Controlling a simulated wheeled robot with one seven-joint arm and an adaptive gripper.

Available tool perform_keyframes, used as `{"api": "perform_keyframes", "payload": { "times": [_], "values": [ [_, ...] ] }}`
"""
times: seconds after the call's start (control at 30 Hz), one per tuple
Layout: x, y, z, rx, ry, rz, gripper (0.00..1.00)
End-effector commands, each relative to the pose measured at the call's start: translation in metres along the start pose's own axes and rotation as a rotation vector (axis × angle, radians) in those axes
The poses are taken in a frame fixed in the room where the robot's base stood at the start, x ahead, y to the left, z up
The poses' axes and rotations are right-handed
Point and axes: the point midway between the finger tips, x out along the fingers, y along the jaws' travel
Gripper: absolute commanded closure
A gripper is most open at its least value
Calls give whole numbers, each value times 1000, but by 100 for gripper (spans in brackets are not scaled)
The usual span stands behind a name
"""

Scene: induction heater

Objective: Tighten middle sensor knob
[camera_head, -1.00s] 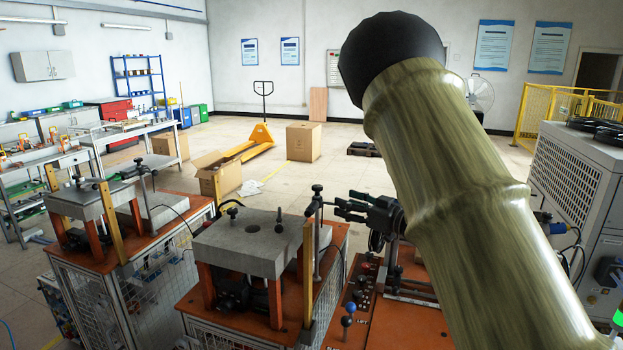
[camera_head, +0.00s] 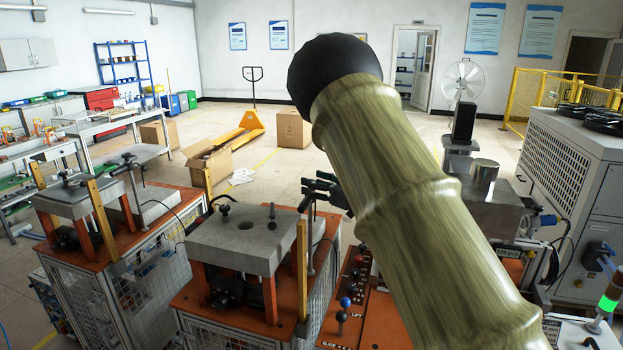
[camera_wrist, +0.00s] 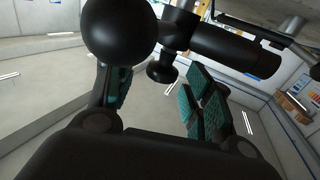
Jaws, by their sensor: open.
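The middle stand (camera_head: 250,240), with a grey top plate, is in the head view. A thin sensor post (camera_head: 309,205) with dark fittings rises at its right side. My gripper (camera_head: 308,190) overlaps the top of this post, largely behind my arm. In the wrist view my gripper (camera_wrist: 160,98) is open, with teal-padded fingers spread apart. A small black knob (camera_wrist: 160,72) shows in the gap between the fingers. A larger black ball (camera_wrist: 118,32) is nearer the camera, and a black cylinder (camera_wrist: 235,50) runs to the upper right. Contact with the knob cannot be told.
A similar stand (camera_head: 75,200) is on the left. An orange panel (camera_head: 340,325) with blue and black lever balls is at front centre. A white cabinet (camera_head: 580,185) is on the right. Open floor (camera_head: 300,165) with a yellow pallet jack (camera_head: 240,132) lies behind.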

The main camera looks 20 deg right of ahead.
Motion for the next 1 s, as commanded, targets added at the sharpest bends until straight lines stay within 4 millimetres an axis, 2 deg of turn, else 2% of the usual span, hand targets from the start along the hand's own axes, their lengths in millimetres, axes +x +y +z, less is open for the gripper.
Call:
{"api": "perform_keyframes", "payload": {
  "times": [0.2, 0.53, 0.57, 0.8, 1.0],
  "values": [
    [18, -1, 0, 1, -1, -2, 49],
    [20, -1, 0, 1, 0, -1, 49],
    [20, -1, 0, 1, 0, -1, 50],
    [20, -1, 0, 1, 0, -1, 94],
    [19, 0, 0, 1, 0, 5, 96]
  ]
}}
